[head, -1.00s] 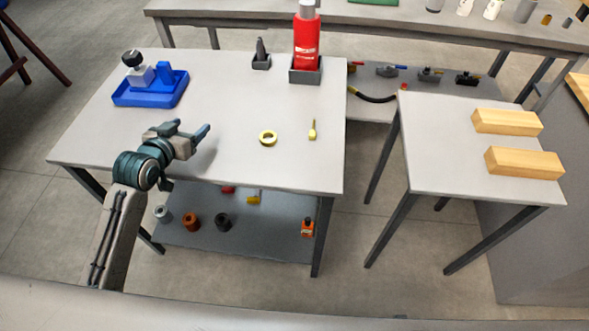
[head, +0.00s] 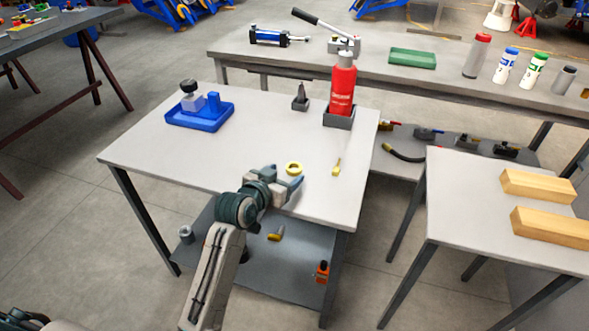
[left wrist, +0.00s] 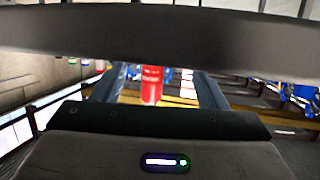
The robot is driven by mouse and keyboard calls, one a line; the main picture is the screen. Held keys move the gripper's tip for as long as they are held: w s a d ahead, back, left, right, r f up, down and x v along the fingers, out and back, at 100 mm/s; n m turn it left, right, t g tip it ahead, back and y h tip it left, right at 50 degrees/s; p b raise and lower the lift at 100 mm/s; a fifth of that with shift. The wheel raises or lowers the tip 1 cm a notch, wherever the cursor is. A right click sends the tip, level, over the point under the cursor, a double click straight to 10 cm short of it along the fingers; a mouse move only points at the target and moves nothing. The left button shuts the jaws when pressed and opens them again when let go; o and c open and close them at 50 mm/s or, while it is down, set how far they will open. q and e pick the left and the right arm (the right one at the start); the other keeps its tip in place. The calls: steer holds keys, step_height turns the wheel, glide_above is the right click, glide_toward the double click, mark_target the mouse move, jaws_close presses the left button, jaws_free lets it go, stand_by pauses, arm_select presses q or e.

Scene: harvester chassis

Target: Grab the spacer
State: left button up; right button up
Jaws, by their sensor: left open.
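The spacer appears to be the small yellow ring (head: 293,168), lying flat on the grey-white table (head: 150,150) near its front right part. My left gripper (head: 284,178) is open and empty, just in front of the ring in the head view. Its fingers overlap the ring's near edge in the picture; whether they touch it I cannot tell. In the left wrist view, the open fingers (left wrist: 163,88) frame a red bottle in the distance, and the ring does not show. My right gripper is not identifiable in these views.
A yellow-handled tool (head: 336,168) lies right of the ring. A red bottle (head: 342,88) stands in a grey holder behind. A blue tray (head: 201,117) and a dark pointed part (head: 300,98) are farther back. Wooden blocks (head: 540,187) lie on the right table.

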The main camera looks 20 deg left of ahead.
mark_target(290, 171)
arm_select(q)
steer(key=x, duration=0.4)
steer(key=shift+w+d, duration=0.1)
steer(key=shift+w, duration=0.05)
steer(key=shift+f, duration=0.15)
steer(key=c, duration=1.2)
steer(key=shift+o, duration=0.2)
